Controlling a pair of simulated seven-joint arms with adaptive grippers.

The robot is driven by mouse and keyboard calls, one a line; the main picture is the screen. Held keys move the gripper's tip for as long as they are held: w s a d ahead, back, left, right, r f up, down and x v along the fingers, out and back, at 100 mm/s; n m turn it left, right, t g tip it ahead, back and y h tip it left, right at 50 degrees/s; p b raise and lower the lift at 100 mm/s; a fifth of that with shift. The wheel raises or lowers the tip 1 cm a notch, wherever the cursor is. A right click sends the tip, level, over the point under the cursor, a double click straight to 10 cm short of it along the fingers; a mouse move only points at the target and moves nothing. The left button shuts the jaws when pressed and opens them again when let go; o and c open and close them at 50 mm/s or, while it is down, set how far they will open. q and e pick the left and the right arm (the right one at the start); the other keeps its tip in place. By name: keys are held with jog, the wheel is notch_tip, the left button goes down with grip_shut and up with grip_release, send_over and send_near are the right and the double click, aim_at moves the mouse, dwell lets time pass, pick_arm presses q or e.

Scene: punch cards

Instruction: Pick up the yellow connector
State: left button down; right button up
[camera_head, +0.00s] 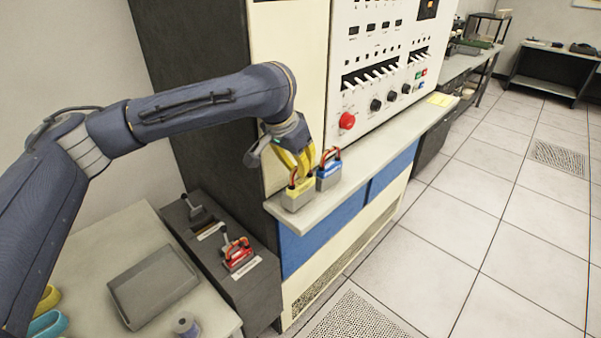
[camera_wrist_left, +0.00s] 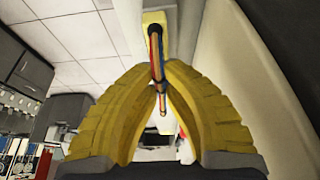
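The yellow connector (camera_head: 298,194), a grey and yellow block with a looped red and dark cable handle, is at the front end of the console ledge. My left gripper (camera_head: 301,167), with yellow fingers, is directly above it at the handle. In the left wrist view, the fingers (camera_wrist_left: 160,75) arch together with their tips close on both sides of the multicoloured cable loop (camera_wrist_left: 157,48). The connector's yellow part (camera_wrist_left: 153,18) shows beyond the tips. The fingers look shut on the handle. My right gripper is not in view.
A blue connector (camera_head: 328,174) stands right beside the yellow one on the ledge (camera_head: 375,139). The console panel (camera_head: 385,60) with a red button rises behind. A grey tray (camera_head: 152,287) and a dark cabinet with red items (camera_head: 237,252) are lower left. The floor right is clear.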

pick_arm(q)
notch_tip(320, 180, up, 24)
dwell(1.2)
jog(key=shift+s, duration=0.15)
dwell(0.4)
